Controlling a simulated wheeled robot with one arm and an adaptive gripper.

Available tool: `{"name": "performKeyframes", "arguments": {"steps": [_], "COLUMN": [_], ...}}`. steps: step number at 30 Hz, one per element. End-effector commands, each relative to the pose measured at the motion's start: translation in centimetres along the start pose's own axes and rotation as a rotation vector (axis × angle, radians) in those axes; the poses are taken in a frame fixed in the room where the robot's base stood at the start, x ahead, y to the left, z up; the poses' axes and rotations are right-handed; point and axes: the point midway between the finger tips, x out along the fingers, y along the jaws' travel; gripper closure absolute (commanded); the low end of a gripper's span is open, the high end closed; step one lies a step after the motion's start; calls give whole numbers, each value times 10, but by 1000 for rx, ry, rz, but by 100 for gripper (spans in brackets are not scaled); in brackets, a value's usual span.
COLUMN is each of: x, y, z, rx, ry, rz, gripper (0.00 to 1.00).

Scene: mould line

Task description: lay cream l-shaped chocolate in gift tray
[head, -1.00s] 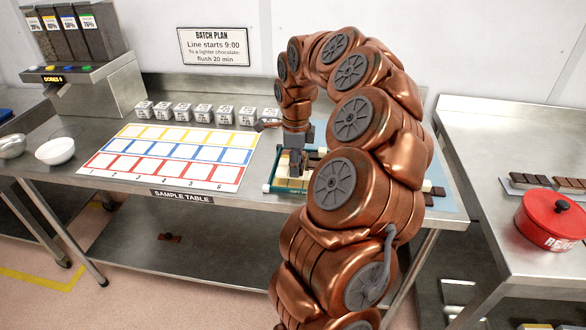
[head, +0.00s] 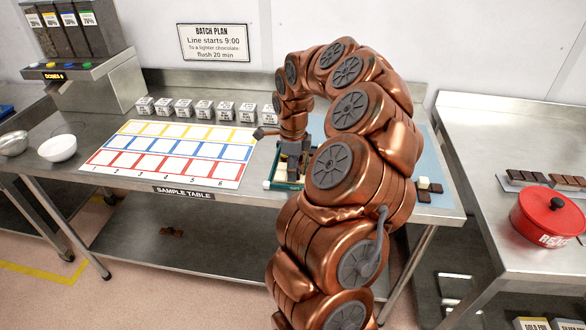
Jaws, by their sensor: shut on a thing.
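The gift tray (head: 267,184) is a green-walled tray at the right end of the sample table, partly covered by my arm. Cream pieces (head: 282,174) show inside it. My gripper (head: 291,178) points down over the tray and is shut on a cream chocolate at tray height. The fingers and my arm hide most of that piece, so its L shape and whether it touches the tray floor cannot be made out.
A blue mat (head: 440,196) right of my arm holds a cream piece (head: 424,183) and dark pieces. A grid sheet (head: 165,156) lies left of the tray, with labelled white cubes (head: 203,110) behind. A red pot (head: 548,217) stands on the right table.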

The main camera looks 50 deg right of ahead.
Motion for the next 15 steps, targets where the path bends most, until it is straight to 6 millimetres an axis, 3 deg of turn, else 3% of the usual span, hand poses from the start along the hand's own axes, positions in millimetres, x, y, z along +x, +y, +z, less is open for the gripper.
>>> {"name": "performKeyframes", "arguments": {"steps": [6,7,13,15], "x": [4,3,2,2], "y": [0,0,0,0], "z": [0,0,0,0], "rx": [0,0,0,0], "ry": [-1,-1,-1,-1], "rz": [-1,-1,-1,-1], "gripper": [100,69,48,47]}}
